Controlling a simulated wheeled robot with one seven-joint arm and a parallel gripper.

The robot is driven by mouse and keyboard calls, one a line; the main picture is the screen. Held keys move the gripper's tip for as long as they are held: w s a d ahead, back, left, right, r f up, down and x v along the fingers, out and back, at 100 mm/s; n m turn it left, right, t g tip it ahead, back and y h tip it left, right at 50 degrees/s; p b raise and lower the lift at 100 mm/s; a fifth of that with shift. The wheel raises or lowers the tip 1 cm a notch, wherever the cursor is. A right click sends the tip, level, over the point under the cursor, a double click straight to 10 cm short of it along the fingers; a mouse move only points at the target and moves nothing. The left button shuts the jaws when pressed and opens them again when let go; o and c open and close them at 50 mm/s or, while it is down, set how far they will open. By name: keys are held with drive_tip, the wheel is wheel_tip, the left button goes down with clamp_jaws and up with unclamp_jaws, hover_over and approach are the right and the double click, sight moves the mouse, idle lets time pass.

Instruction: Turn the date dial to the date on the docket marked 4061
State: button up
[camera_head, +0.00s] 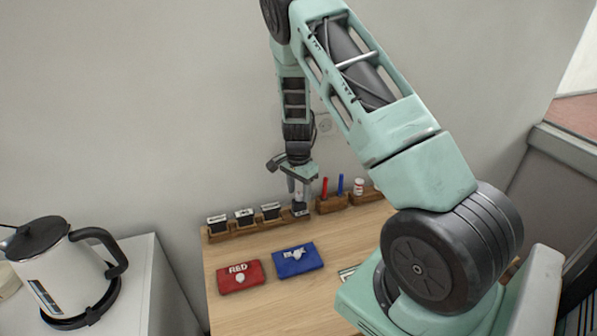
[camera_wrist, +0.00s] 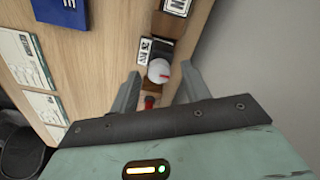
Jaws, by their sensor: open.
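My gripper (camera_head: 300,198) is open and points down at the right end of the wooden stamp rack (camera_head: 247,230). In the wrist view its two fingers stand either side of a round white knob (camera_wrist: 158,71) with a red mark. I cannot tell whether they touch it. A black piece with a white printed label (camera_wrist: 146,50) sits just beside the knob. I cannot make out a date on it.
Several black stamps with white labels, one here (camera_head: 244,216), stand in the rack. A red pad (camera_head: 240,277) and blue pad (camera_head: 297,261) lie in front. A pen holder (camera_head: 332,205) and small white bottle (camera_head: 358,187) stand right. A kettle (camera_head: 60,270) is far left.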

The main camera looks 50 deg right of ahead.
sight(298, 194)
wheel_tip(298, 194, up, 17)
drive_tip(key=b, duration=0.1)
drive_tip(key=shift+w, duration=0.2)
drive_tip(key=shift+f, duration=0.15)
idle(0.3)
